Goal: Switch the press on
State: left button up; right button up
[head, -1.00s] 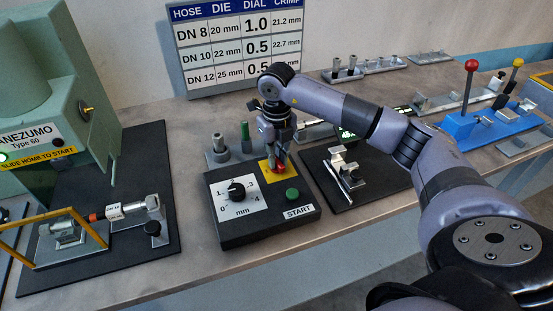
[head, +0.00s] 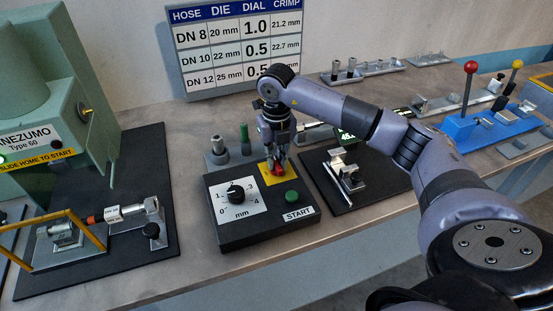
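The press (head: 35,85) is the green machine at the left, marked "ANEZUMO Type 60", with a small green light at the picture's left edge. Its black control box (head: 240,232) has a black dial (head: 235,191) on a white scale, a green START button (head: 292,197) and a red knob (head: 275,170) on a yellow plate (head: 288,179). My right gripper (head: 275,167) points down at the red knob, its fingertips at it and partly hiding it. Whether the fingers grip it I cannot tell. My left gripper is out of view.
A hose piece with an orange band (head: 104,216) lies in a fixture by the yellow guard bar (head: 50,215). Dies (head: 218,146) stand behind the box. A metal fixture (head: 345,170) lies right of it, and a blue lever unit (head: 485,125) farther right. A chart (head: 238,50) stands behind.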

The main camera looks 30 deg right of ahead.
aim_at(277, 162)
jog(key=o, duration=0.4)
jog(key=shift+r, duration=0.1)
notch_tip(277, 162, up, 12)
jog(key=shift+f, duration=0.1)
dwell(0.4)
dwell(0.5)
